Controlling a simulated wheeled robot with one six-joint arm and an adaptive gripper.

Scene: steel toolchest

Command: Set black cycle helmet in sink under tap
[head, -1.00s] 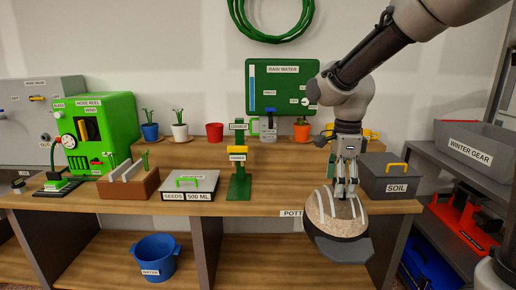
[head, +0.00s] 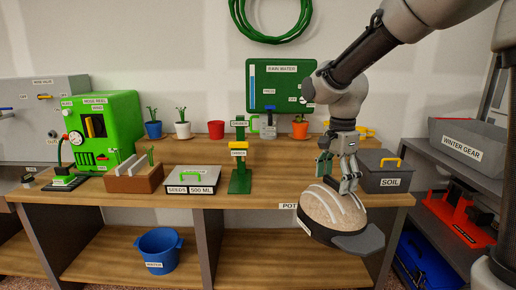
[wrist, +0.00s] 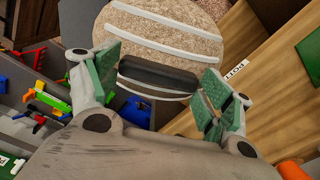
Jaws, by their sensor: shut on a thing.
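A helmet-like thing (head: 331,212) with a speckled beige shell, white stripes and a grey peak hangs at the bench's front edge. Its dark bar (wrist: 158,74) lies between my fingers in the wrist view, with the beige shell (wrist: 170,22) beyond it. My gripper (head: 339,182) is above the helmet and shut on it; it also shows in the wrist view (wrist: 160,82). The helmet's shell does not look black. I see no sink and no tap that I can make out.
The wooden bench (head: 215,197) carries a seeds box (head: 192,180), a green stand (head: 239,172) and a soil box (head: 381,172). A blue bucket (head: 159,250) stands on the lower shelf. A grey winter gear bin (head: 468,148) and red tool (head: 455,215) are at the right.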

